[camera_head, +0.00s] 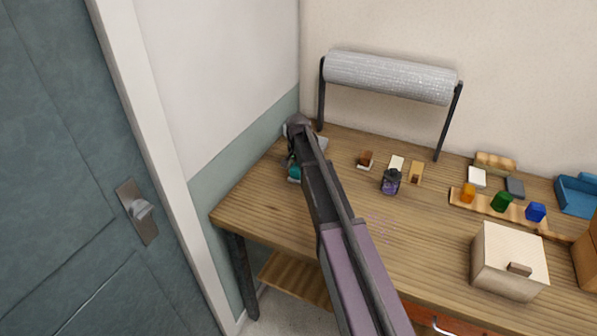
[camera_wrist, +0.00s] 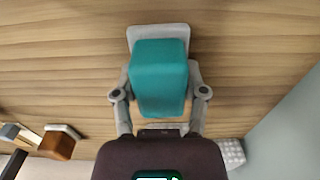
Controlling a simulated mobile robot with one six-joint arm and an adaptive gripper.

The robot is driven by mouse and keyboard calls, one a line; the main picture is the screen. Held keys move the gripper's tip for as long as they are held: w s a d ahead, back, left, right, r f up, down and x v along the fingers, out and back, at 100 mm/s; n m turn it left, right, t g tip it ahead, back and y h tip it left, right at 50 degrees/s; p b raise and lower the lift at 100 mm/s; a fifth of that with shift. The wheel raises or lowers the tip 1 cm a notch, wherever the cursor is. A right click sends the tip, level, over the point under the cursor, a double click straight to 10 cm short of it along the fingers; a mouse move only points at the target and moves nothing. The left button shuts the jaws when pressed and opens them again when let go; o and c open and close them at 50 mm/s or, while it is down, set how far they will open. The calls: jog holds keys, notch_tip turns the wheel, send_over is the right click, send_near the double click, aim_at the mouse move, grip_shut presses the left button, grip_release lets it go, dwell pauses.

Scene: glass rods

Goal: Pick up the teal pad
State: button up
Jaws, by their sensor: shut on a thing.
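The teal pad (camera_wrist: 160,75) is a thick block with rounded edges, between the two fingers of my gripper (camera_wrist: 160,82) in the wrist view. The grey fingers press on its left and right sides. A pale grey plate (camera_wrist: 158,32) shows just behind it; I cannot tell whether the pad still touches it. In the head view the teal pad (camera_head: 295,172) is a small patch at the left end of the desk, mostly hidden by my arm and gripper.
The wooden desk (camera_head: 260,210) meets a wall at its left end. A roll on a black stand (camera_head: 390,77) stands at the back. A dark jar (camera_head: 391,181), a brown block (camera_head: 366,159) and a pale box (camera_head: 508,262) stand to the right. A wooden strip bears orange, green and blue pieces.

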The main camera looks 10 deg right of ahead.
jog(key=shift+r, duration=0.15)
notch_tip(320, 180, up, 4)
jog(key=p, duration=0.4)
jog(key=s+d, duration=0.1)
jog(key=s, duration=0.4)
jog(key=s+d, duration=0.2)
jog(key=s, duration=0.3)
jog(key=s+d, duration=0.1)
jog(key=s, duration=0.4)
jog(key=shift+s+d+r+p, duration=0.2)
jog(key=shift+d+r+p, duration=0.1)
jog(key=shift+r+p, duration=0.1)
jog(key=shift+f, duration=0.1)
jog(key=o, duration=0.5)
jog(key=c, duration=0.3)
notch_tip(320, 180, up, 15)
jog(key=p, duration=1.4)
jog(key=shift+w+p, duration=0.1)
jog(key=shift+p, duration=0.3)
jog(key=shift+f, duration=0.1)
